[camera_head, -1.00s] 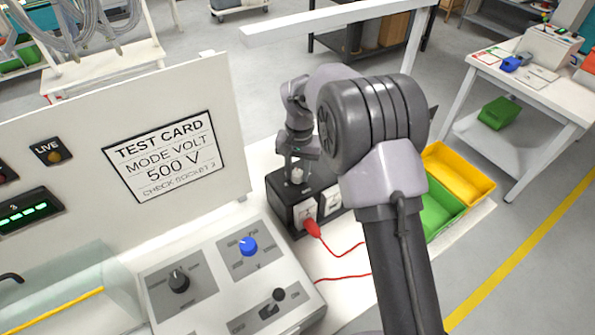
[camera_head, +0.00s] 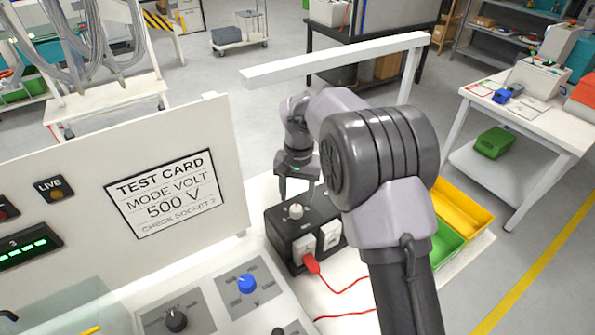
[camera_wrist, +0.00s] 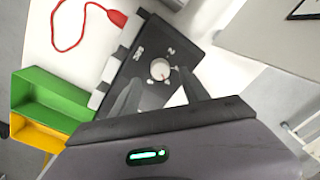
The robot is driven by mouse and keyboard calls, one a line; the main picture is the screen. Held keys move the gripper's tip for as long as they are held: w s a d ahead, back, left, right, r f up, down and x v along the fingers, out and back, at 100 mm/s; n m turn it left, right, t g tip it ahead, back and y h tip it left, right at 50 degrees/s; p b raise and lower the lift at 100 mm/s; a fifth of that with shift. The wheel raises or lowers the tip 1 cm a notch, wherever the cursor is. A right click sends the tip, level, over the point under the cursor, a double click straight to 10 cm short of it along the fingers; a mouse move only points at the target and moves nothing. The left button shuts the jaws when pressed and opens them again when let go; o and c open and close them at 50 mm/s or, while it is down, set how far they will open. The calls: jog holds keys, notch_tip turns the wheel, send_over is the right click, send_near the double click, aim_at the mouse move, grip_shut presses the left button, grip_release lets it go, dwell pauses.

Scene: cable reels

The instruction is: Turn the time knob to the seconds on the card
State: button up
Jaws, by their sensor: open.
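The test card (camera_head: 165,195) on the upright white panel reads "MODE VOLT", "500 V" and "CHECK SOCKET 3"; I see no seconds on it. A pale round knob (camera_head: 295,211) sits on top of a black socket box (camera_head: 279,240); it also shows in the wrist view (camera_wrist: 160,69). My gripper (camera_head: 298,187) is above this knob, open and apart from it, with the knob beyond its two fingers in the wrist view (camera_wrist: 160,92). The grey console carries a blue knob (camera_head: 246,284) and a black knob (camera_head: 176,319). I cannot read which knob is for time.
A red plug (camera_head: 311,263) with a red lead sits at the box's front. Green (camera_head: 447,243) and yellow (camera_head: 464,215) bins stand right of it, partly behind my arm. A live lamp (camera_head: 56,194) and green-lit display (camera_head: 28,247) are at left.

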aim_at(298, 209)
notch_tip(298, 209, up, 12)
jog(key=p, duration=0.2)
jog(key=shift+d+p, duration=0.2)
jog(key=shift+p, duration=0.1)
